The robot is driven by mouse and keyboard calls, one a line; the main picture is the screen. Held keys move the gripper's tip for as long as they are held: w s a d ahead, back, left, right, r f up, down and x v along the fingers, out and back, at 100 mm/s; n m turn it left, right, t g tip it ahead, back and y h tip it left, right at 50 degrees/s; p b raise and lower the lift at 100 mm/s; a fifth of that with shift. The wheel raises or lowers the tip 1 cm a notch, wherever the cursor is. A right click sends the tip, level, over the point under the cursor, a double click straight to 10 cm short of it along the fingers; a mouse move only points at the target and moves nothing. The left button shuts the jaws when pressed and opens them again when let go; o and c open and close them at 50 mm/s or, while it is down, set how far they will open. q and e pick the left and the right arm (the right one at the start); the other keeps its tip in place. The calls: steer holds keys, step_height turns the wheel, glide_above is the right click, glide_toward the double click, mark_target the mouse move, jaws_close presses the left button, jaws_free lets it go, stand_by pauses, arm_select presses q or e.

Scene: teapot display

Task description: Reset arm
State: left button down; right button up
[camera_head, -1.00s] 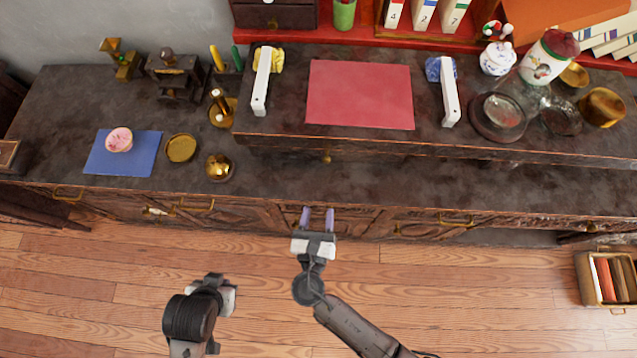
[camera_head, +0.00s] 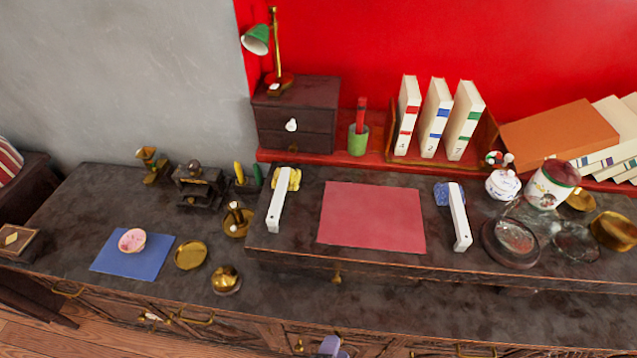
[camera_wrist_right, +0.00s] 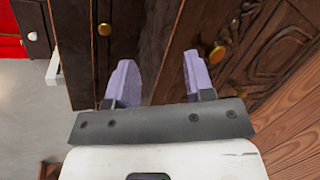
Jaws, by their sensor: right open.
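My right gripper (camera_wrist_right: 158,70) is open in the right wrist view. Its two purple fingers stand apart with nothing between them. Dark carved wooden cabinet fronts with a brass knob (camera_wrist_right: 217,53) lie beyond the fingers. In the head view only the purple finger end of the right gripper (camera_head: 332,347) shows at the bottom edge, in front of the cabinet drawers. The rest of that arm is out of the frame. My left gripper is in neither current view.
The dark counter (camera_head: 440,310) carries a blue mat (camera_head: 105,262) with a pink bowl (camera_head: 132,241), brass dishes and a red mat (camera_head: 370,215) on its raised part. Wooden floor (camera_wrist_right: 295,140) shows at lower right in the wrist view.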

steer(key=s+d+r+m+g+y+p, duration=0.3)
steer(key=s+d+r+m+g, duration=0.15)
steer(key=s+d+m, duration=0.35)
steer(key=s+d+r+m+g+y+p, duration=0.2)
steer(key=s+d+r+m+g+p, duration=0.25)
steer(key=d+m, duration=0.55)
step_height(320, 180, up, 36)
steer(key=s+p, duration=0.1)
steer(key=p, duration=3.5)
steer(key=shift+g+p, duration=0.3)
